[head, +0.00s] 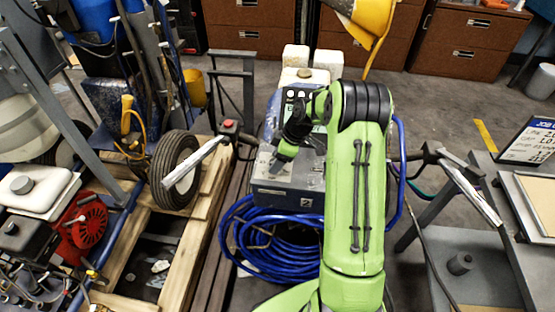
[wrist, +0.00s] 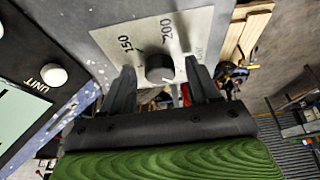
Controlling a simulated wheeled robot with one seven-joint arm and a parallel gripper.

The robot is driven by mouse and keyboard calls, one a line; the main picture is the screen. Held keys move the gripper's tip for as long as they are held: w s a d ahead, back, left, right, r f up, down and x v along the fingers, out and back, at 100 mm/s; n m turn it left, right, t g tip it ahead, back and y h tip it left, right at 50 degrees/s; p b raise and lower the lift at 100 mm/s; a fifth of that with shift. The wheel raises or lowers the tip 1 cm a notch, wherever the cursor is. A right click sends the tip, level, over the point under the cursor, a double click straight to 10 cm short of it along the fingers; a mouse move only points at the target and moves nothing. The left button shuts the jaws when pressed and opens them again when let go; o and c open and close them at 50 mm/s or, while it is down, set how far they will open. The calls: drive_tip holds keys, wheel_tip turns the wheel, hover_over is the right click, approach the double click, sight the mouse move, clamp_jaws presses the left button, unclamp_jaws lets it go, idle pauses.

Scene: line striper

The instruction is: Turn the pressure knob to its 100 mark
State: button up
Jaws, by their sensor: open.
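The dark round pressure knob (wrist: 160,69) shows in the wrist view on a pale dial plate (wrist: 190,32) printed with 150 and 200. The 100 mark and the knob's pointer cannot be made out. My gripper (wrist: 159,67) is open, with one finger on each side of the knob and small gaps visible between them. In the head view my gripper (head: 282,161) is over the left part of the grey and blue striper's top (head: 290,187), and the knob is hidden or too small to tell there.
In the wrist view a white button (wrist: 54,75) marked UNIT and a pale green display (wrist: 20,122) lie left of the dial. In the head view a coiled blue hose (head: 265,250) hangs below the machine.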

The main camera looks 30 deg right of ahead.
drive_tip(key=c, duration=1)
drive_tip(key=shift+c, duration=0.2)
